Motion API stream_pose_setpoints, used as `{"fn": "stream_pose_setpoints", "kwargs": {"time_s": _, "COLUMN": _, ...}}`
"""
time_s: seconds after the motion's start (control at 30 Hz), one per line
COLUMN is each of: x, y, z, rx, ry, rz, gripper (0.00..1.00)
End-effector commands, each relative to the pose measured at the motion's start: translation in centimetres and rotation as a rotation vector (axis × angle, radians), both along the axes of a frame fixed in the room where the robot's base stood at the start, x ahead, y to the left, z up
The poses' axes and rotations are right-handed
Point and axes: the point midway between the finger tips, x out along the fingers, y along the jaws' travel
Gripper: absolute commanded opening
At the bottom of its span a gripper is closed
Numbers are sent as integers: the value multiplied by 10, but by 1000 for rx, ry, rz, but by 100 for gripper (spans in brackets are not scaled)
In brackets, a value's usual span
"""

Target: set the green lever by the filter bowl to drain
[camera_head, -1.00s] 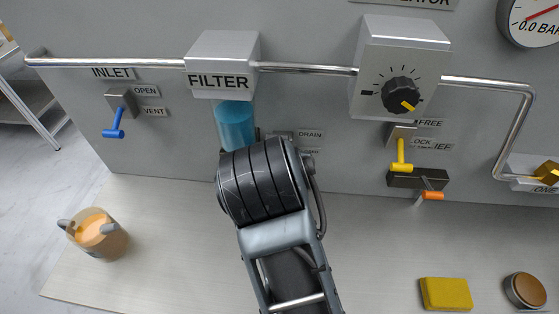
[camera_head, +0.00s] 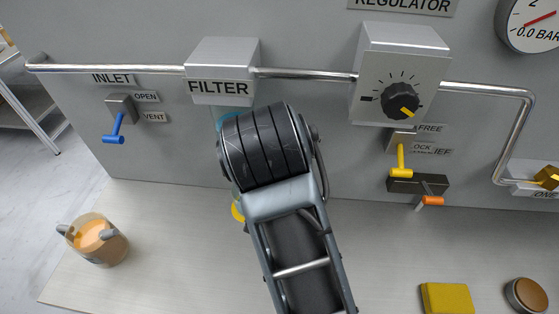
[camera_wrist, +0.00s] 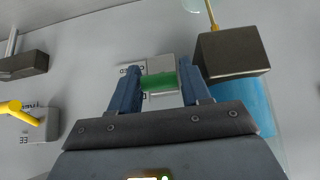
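The green lever (camera_wrist: 158,82) shows in the wrist view, its bar lying sideways in front of a pale mounting plate (camera_wrist: 162,66). My gripper (camera_wrist: 160,88) is open around it, one blue-grey finger on each side. The bar spans most of the gap; whether the fingers touch it I cannot tell. The blue filter bowl (camera_wrist: 243,100) is just right of the fingers in the wrist view, partly behind a dark block (camera_wrist: 232,55). In the head view my arm hides the lever, its labels, my fingers and most of the bowl (camera_head: 225,114) under the FILTER box (camera_head: 222,72).
A blue inlet lever (camera_head: 115,128) is on the left of the panel. The yellow relief lever (camera_head: 401,160) and orange lever (camera_head: 432,200) are on the right. A mug (camera_head: 95,238), a yellow sponge (camera_head: 447,298) and a round brown-topped jar (camera_head: 527,295) stand on the bench.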

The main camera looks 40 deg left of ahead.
Motion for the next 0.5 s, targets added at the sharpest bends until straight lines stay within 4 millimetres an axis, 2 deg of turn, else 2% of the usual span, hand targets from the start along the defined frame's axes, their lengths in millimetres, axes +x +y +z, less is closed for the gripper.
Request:
{"fn": "stream_pose_setpoints", "kwargs": {"time_s": 0.27, "x": -2, "y": -1, "z": 2, "rx": -1, "ry": 1, "rz": 0, "gripper": 47}}
{"fn": "stream_pose_setpoints", "kwargs": {"time_s": 0.5, "x": -19, "y": -11, "z": 28, "rx": 2, "ry": -2, "rz": 1, "gripper": 47}}
